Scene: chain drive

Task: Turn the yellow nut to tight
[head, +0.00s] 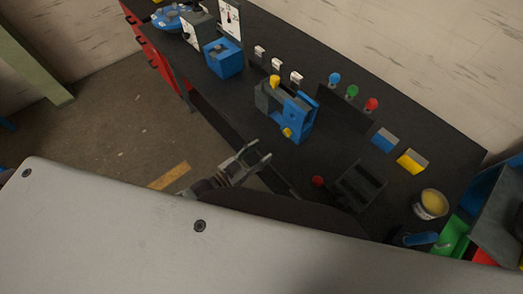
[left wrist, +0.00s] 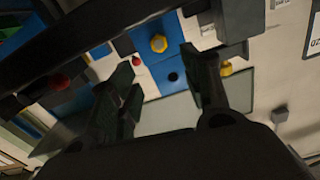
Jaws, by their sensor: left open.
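The chain drive unit, a blue and dark grey block (head: 298,112), stands on the black bench in the head view. A yellow nut (head: 287,132) sits low on its front face. In the left wrist view a yellow hexagonal nut (left wrist: 158,43) shows on a blue plate, above a dark hole. A second yellow part (head: 275,80) tops the unit; a yellow piece also shows at the right in the left wrist view (left wrist: 226,68). My left gripper (head: 264,151) is open and empty, short of the front nut and apart from it. My right gripper is out of view.
A dark holder (head: 358,186) and a red knob (head: 318,181) lie right of the gripper. Blue, green and red knobs (head: 352,91) stand behind. A blue box (head: 222,58) is at the back left, a round tin (head: 430,204) at the right. The bench's front edge is near the gripper.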

